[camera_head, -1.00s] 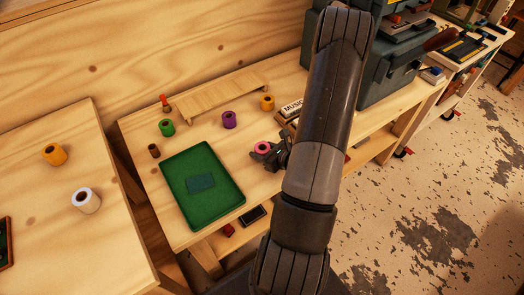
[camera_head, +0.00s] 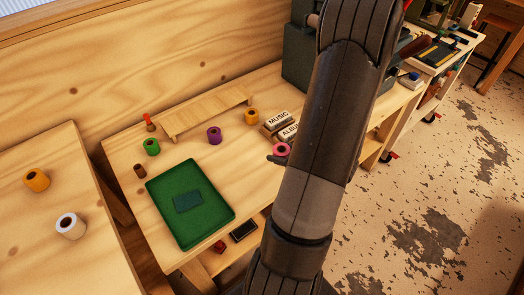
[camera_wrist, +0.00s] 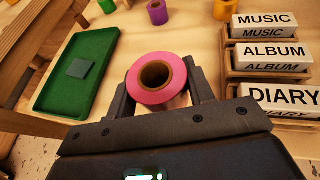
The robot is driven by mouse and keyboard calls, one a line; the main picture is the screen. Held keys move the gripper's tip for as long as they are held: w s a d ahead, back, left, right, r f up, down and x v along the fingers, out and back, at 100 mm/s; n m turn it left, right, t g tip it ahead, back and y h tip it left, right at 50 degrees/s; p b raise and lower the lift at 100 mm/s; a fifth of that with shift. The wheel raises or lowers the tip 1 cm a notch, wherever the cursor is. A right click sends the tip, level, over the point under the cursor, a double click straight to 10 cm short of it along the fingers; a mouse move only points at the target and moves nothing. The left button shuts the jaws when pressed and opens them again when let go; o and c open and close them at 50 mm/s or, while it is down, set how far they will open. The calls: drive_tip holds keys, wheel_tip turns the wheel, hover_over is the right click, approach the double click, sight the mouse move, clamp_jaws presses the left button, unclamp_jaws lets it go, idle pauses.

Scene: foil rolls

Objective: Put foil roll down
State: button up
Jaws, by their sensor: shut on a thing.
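A pink foil roll (camera_wrist: 156,78) with a brown core stands upright between the two fingers of my gripper (camera_wrist: 160,92) in the wrist view. The fingers are shut on it. In the head view the pink roll (camera_head: 281,149) shows just left of my arm, and most of my gripper is hidden behind the arm. The roll is over the right part of the wooden table (camera_head: 240,172). I cannot tell whether it touches the tabletop.
A green tray (camera_head: 162,187) holds a dark green block. Purple (camera_head: 214,135), green (camera_head: 152,147) and orange (camera_head: 251,116) rolls stand near a wooden rack (camera_head: 205,110). Labelled blocks (camera_wrist: 267,57) stand right of my gripper. A second table (camera_head: 60,190) holds two rolls.

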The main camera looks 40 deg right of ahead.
drive_tip(key=shift+s+d+r, duration=0.2)
drive_tip(key=shift+s+r, duration=0.05)
drive_tip(key=shift+s, duration=0.05)
drive_tip(key=w+a+r+n+g+y, duration=0.2)
drive_tip(key=w+a+n+g+y, duration=0.3)
drive_tip(key=a, duration=0.6)
drive_tip(key=w+a+r+n+g+y, duration=0.1)
drive_tip(key=w+a+r+n, duration=0.15)
drive_tip(key=w+a, duration=0.65)
drive_tip(key=w+a+r+n+g+y, duration=0.3)
drive_tip(key=w+a, duration=0.1)
drive_tip(key=a, duration=1)
drive_tip(key=s+a+r+n+g, duration=0.2)
drive_tip(key=s+a, duration=0.1)
drive_tip(key=a, duration=0.6)
drive_tip(key=s+a+r+n+g, duration=0.2)
drive_tip(key=s+a+n+g, duration=0.1)
drive_tip(key=a, duration=0.7)
drive_tip(key=s+a+r+n+g, duration=0.2)
drive_tip(key=s+a+r, duration=0.1)
drive_tip(key=a, duration=0.6)
hover_over(28, 289)
drive_tip(key=shift+n+g, duration=0.25)
drive_tip(key=shift+g, duration=0.05)
drive_tip(key=f, duration=0.7)
drive_tip(key=shift+d, duration=0.35)
drive_tip(key=shift+a+f, duration=0.3)
drive_tip(key=shift+f+y, duration=0.3)
drive_tip(key=shift+f, duration=1.55)
